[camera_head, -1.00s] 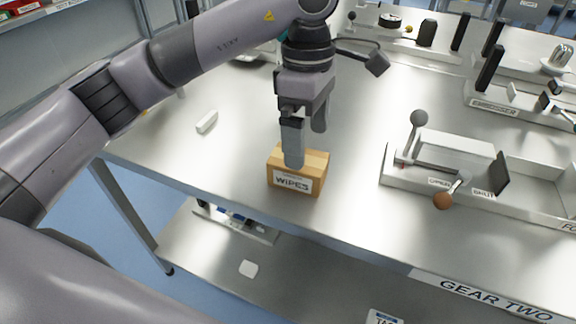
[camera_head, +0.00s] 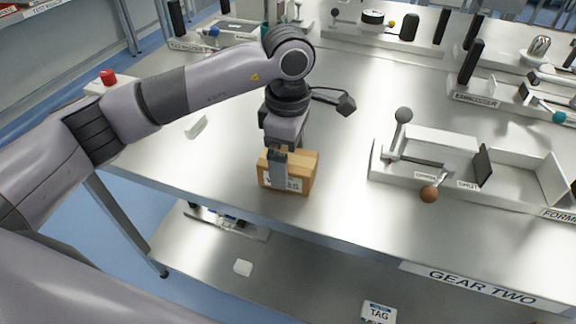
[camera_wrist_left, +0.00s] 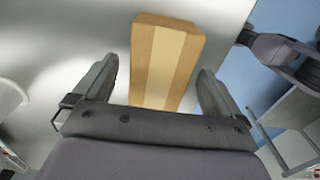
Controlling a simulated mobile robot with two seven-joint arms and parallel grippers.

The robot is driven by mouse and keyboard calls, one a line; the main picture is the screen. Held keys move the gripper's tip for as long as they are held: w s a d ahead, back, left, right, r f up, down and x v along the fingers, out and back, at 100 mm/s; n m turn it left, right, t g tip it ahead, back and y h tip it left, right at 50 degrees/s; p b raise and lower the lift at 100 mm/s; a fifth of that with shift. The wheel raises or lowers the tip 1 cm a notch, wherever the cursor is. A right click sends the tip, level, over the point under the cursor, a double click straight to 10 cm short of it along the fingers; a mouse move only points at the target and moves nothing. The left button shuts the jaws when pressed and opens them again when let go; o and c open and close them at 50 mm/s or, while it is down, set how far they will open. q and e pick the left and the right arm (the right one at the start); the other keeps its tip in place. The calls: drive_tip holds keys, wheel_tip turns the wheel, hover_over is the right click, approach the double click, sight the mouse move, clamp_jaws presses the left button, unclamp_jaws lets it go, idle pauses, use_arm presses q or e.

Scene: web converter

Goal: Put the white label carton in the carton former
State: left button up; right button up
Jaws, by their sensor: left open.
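The carton (camera_head: 307,173) is a small brown box with a white label, partly covered, on its front face. It sits upright near the front edge of the metal table; its tan top also shows in the left wrist view (camera_wrist_left: 165,60). My left gripper (camera_head: 284,163) points down over it, open. One finger stands in front of the label, and in the wrist view the carton lies between the two fingers, with gaps at the sides. The carton former (camera_head: 440,150) is the light-grey fixture to the right, with a grey-knobbed lever, a brown-knobbed handle and a dark plate. My right gripper is out of view.
A small white block (camera_head: 196,127) lies left of the gripper. A red button (camera_head: 108,77) is at the left edge. Other fixtures line the back and right. Bare table lies between carton and former. A lower shelf (camera_head: 300,262) runs below the front edge.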

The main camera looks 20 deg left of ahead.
use_arm(q)
drive_tip(key=c, duration=1.2)
drive_tip(key=shift+c, duration=0.5)
drive_tip(key=shift+r, duration=0.15)
